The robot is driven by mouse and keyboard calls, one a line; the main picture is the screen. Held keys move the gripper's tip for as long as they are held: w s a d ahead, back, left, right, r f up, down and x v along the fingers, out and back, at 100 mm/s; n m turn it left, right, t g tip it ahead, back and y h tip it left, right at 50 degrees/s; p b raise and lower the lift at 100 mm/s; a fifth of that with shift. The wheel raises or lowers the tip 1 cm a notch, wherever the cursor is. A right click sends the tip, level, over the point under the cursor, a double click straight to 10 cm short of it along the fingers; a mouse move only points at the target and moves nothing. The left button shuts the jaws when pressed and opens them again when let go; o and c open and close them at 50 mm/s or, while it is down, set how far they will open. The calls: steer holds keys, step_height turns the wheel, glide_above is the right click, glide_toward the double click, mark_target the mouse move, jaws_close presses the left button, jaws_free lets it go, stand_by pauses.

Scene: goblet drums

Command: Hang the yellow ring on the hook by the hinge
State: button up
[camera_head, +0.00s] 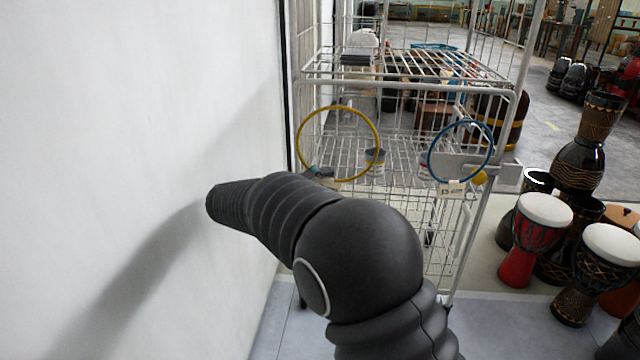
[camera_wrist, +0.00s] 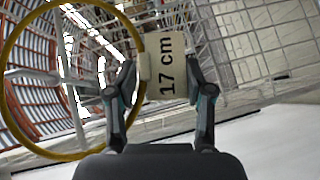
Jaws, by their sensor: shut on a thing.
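In the wrist view the yellow ring (camera_wrist: 72,156) fills the left side. A pale tag (camera_wrist: 172,62) reading "17 cm" sits beside the ring, between my fingertips. My gripper (camera_wrist: 160,84) is shut on this tag. In the head view my gripper (camera_head: 322,172) shows at the ring's lower edge, partly hidden by my arm. I cannot make out the hook by the hinge.
A blue ring (camera_head: 460,121) with a tag hangs at a grey bracket (camera_head: 505,171) on the rack's right side, near a yellow knob (camera_head: 480,178). The wire rack (camera_head: 400,84) stands ahead. A white wall (camera_head: 130,120) is close at left. Drums (camera_head: 535,235) stand at right.

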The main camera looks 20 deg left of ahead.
steer(key=shift+w+a+f, duration=0.15)
steer(key=shift+w+f, duration=0.15)
steer(key=shift+w, duration=0.25)
steer(key=shift+w+a+f, duration=0.1)
steer(key=shift+w+f, duration=0.15)
steer(key=shift+w, duration=0.35)
steer(key=shift+w+a+f, duration=0.15)
steer(key=shift+w+f, duration=0.15)
steer(key=shift+w, duration=0.25)
steer(key=shift+b, duration=0.3)
steer(key=o, duration=1.3)
steer(key=shift+o, duration=0.2)
steer(key=v, duration=0.7)
steer(key=shift+s+a, duration=0.2)
steer(key=shift+s, duration=0.1)
